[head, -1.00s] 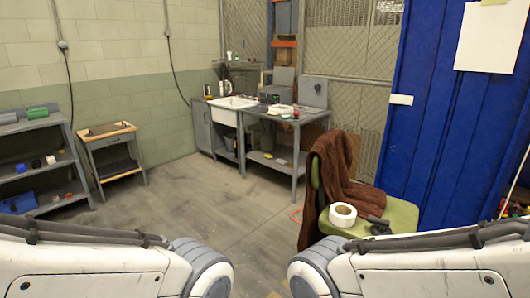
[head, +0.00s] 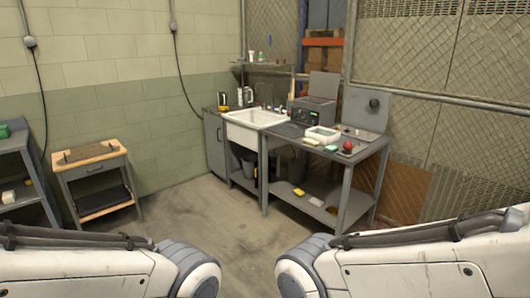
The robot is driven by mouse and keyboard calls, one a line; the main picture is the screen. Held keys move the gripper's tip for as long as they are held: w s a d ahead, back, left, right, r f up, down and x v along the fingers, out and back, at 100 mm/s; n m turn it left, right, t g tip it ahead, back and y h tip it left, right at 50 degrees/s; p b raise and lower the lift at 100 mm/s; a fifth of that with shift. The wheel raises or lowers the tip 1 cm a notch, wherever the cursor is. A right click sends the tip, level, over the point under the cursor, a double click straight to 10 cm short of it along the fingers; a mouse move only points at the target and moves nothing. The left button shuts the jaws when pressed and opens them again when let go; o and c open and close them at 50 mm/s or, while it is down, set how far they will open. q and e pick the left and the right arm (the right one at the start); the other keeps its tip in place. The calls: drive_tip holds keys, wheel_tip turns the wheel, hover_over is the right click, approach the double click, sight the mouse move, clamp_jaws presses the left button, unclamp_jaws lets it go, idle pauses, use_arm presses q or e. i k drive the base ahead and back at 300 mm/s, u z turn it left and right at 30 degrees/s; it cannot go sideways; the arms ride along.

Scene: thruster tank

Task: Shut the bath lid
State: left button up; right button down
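A grey box-shaped unit with a small green display (head: 312,112), which looks like the bath, stands on the grey workbench (head: 374,152) in the corner. A flat grey panel (head: 324,84) stands upright at its back, like a raised lid. A second upright grey panel (head: 364,108) with a dark round knob stands to its right on the bench; I cannot tell what it belongs to. My two white arms show along the bottom edge, well short of the bench. Both grippers are out of view.
A white sink (head: 256,118) adjoins the bench on the left. A white tray (head: 322,134) and a red round object (head: 347,145) are on the bench top. A wood-topped side table (head: 92,154) stands left. The concrete floor (head: 205,208) before the bench is clear.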

sight(324, 84)
drive_tip(key=z, duration=0.05)
drive_tip(key=i, duration=2.5)
drive_tip(key=z, duration=0.3)
drive_tip(key=i, duration=2.75)
drive_tip(key=z, duration=0.2)
